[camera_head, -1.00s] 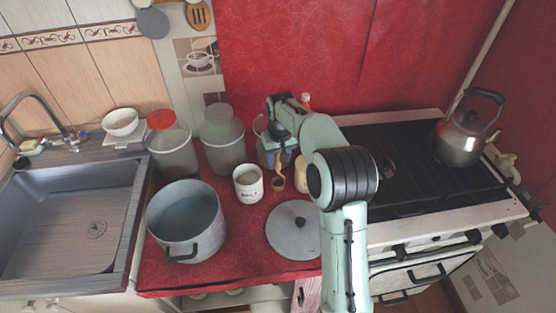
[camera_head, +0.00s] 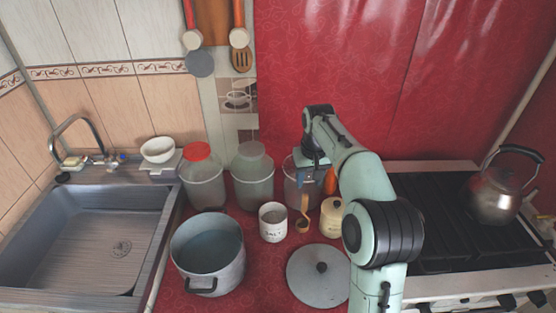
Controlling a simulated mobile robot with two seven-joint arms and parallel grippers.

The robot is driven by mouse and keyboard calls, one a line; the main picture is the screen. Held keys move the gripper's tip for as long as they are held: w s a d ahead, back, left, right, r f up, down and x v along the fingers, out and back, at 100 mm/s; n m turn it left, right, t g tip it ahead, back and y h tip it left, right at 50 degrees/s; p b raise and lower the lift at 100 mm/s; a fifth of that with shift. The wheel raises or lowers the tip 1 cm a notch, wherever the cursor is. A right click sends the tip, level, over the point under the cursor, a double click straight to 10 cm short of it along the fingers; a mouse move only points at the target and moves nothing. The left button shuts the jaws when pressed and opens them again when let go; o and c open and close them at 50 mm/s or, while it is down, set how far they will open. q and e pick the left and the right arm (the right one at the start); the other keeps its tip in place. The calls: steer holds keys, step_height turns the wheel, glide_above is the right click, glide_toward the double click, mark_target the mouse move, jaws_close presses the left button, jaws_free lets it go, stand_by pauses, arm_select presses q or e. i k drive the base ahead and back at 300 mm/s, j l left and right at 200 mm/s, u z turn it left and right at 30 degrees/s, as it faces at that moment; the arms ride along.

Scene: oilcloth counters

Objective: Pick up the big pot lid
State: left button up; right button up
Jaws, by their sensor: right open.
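The big pot lid (camera_head: 318,276) is a flat grey disc with a dark knob (camera_head: 321,267) in its middle. It lies on the red counter at the lower middle, its right edge close to my right arm. The big grey pot (camera_head: 207,253) stands open to its left. My right gripper (camera_head: 309,172) points down at the back of the counter, beyond the lid and apart from it, over a clear container (camera_head: 298,190). It is open; its fingertips are small and hard to make out. My left gripper is out of view.
A white salt mug (camera_head: 272,224), a wooden spoon (camera_head: 303,220) and a cream pot (camera_head: 332,218) stand behind the lid. Two large jars (camera_head: 203,185) (camera_head: 253,180) stand farther back. The sink (camera_head: 90,240) is left; the stove with a kettle (camera_head: 495,195) is right.

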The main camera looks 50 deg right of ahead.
mark_target(318, 275)
steer(key=k+j, duration=0.1)
steer(key=j, duration=0.25)
steer(key=k+j, duration=0.15)
steer(key=j, duration=0.15)
steer(key=k+j, duration=0.1)
steer(key=j, duration=0.25)
steer(key=k+j, duration=0.1)
steer(key=j, duration=0.25)
